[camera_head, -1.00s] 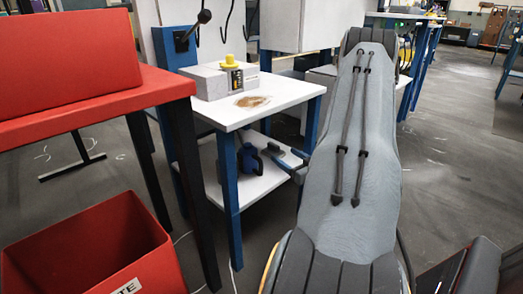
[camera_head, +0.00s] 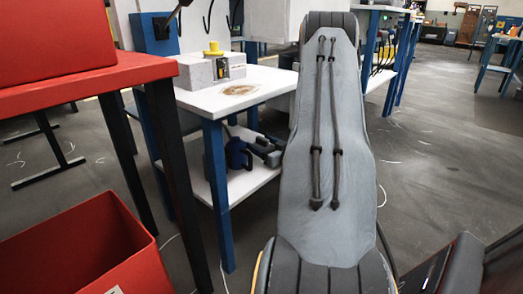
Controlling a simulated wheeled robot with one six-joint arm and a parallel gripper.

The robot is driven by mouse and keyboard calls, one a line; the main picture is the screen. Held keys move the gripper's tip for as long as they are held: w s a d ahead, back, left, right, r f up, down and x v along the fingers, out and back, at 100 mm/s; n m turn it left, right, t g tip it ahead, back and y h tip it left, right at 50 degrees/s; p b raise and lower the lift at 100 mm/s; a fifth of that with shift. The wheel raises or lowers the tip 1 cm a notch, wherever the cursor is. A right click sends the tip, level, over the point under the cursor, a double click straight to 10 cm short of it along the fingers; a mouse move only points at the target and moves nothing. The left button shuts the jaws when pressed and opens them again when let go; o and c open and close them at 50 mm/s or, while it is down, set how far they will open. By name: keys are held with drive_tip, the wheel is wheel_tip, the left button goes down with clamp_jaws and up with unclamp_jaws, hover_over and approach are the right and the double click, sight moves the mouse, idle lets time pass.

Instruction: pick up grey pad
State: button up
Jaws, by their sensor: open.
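I cannot pick out a grey pad for certain in the head view. A light grey block (camera_head: 197,72) with a yellow knob (camera_head: 213,48) and a small dark-and-yellow part sits on the white table. A flat brownish oval (camera_head: 240,89) lies on the tabletop in front of it. My own arm, with a grey cover and dark straps, fills the middle right of the view. My gripper is not in view, so its place relative to these things does not show.
The white table (camera_head: 268,92) has blue legs and a lower shelf (camera_head: 205,188) holding a blue item (camera_head: 237,154). A red table (camera_head: 85,88) with black legs stands at the left, above a red bin (camera_head: 85,255). Open grey floor (camera_head: 435,160) lies at the right.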

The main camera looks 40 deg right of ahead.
clamp_jaws()
idle(0.3)
drive_tip(key=shift+r, duration=0.1)
